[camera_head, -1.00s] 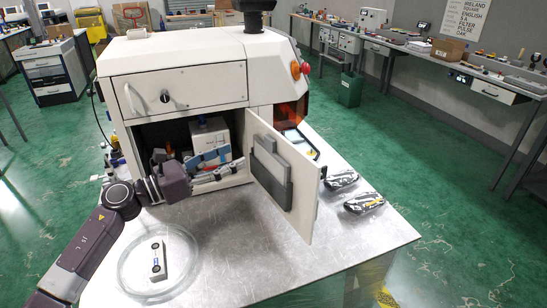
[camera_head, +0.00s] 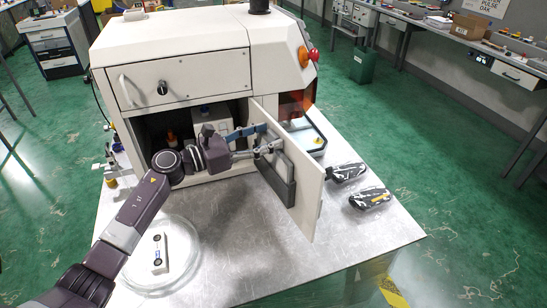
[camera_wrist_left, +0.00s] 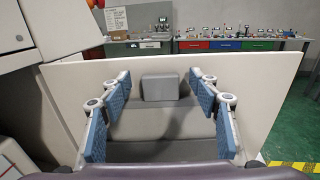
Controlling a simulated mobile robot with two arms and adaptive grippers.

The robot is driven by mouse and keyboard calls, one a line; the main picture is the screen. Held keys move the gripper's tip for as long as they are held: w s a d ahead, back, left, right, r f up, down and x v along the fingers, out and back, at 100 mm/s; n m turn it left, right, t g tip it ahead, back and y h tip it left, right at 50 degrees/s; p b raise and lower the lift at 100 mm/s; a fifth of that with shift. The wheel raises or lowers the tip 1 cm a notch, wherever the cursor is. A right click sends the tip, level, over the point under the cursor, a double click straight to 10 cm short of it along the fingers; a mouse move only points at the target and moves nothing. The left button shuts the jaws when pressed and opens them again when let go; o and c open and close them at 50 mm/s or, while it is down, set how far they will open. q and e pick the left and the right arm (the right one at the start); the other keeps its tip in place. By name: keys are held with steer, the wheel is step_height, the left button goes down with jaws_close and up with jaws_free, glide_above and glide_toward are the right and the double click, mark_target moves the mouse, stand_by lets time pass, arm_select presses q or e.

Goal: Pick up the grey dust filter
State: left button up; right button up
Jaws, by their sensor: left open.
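The grey dust filter appears to be the grey stepped block (camera_head: 278,176) on the inner face of the open cabinet door (camera_head: 311,200). In the left wrist view the block (camera_wrist_left: 160,122) lies straight ahead, with a smaller raised grey part at its top middle. My left gripper (camera_head: 262,139) is open and points at the door. Its blue-padded fingers (camera_wrist_left: 159,82) are spread to either side of the block in the wrist view, with nothing held. Whether they touch it I cannot tell. The forearm and gripper hide part of the cabinet opening. My right gripper is not in view.
The white machine (camera_head: 175,75) stands behind, with a box (camera_head: 212,122) inside its open compartment. A round clear dish (camera_head: 188,262) holds a small white part (camera_head: 159,253). Two black-and-silver packs (camera_head: 369,197) lie right of the door. The front tabletop (camera_head: 255,265) is clear.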

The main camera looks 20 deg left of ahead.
arm_select(q)
steer(key=shift+d, duration=0.1)
steer(key=c, duration=1.1)
jaws_close()
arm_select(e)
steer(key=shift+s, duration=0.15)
